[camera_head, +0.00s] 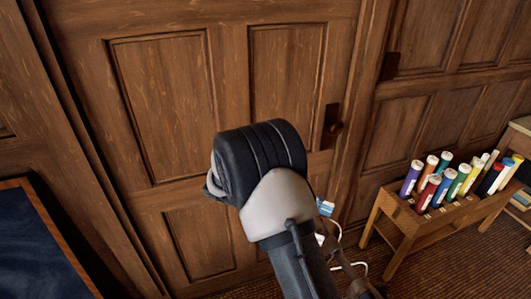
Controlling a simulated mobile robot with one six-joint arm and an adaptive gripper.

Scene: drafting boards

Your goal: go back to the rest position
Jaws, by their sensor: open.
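My arm rises from the bottom edge in the middle of the head view, with a black padded joint and a light grey section bent in front of a wooden door (180,110). My gripper cannot be made out; its fingers are hidden behind the arm or outside the picture. A small blue and white piece and a pale cable show just right of the arm, partly covered by it.
A low wooden rack (405,222) with several upright coloured tubes (446,184) stands at the right. A dark handle plate (331,126) is on the door. A dark blue wood-framed board (35,245) is at the lower left. Brown carpet (440,275) shows below the rack.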

